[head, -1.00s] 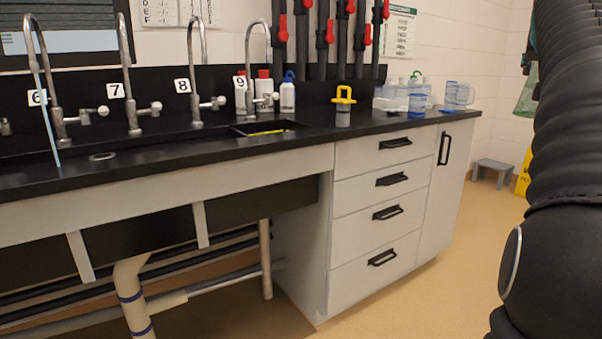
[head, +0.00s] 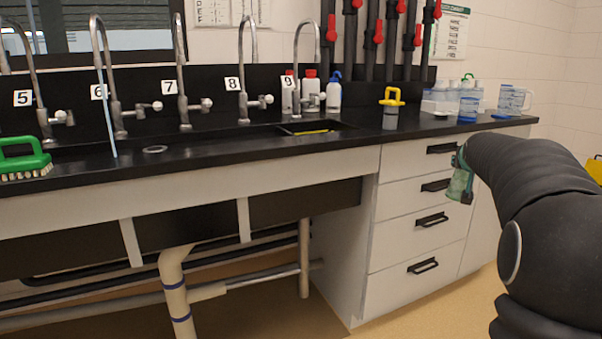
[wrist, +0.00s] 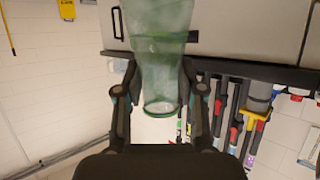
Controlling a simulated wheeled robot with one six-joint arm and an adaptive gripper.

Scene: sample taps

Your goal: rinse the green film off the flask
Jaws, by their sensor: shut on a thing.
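The flask (head: 460,186) is clear and tinted green, and shows in the head view in front of the drawers at the right. In the wrist view the flask (wrist: 160,60) is between the two fingers, with greener patches on its body and a round rim at its lower end. My gripper (wrist: 160,82) is shut on it; in the head view my gripper (head: 462,160) is partly hidden by my arm. A thin pale stream (head: 107,115) runs from the tap marked 6 (head: 110,60) down to the black counter.
Other numbered taps (head: 180,70) line the black counter (head: 220,145). A green brush (head: 25,160) lies at its left end. A yellow-handled item (head: 391,108), bottles (head: 333,93) and clear jugs (head: 511,98) stand farther right. A sink opening (head: 310,127) is below tap 9.

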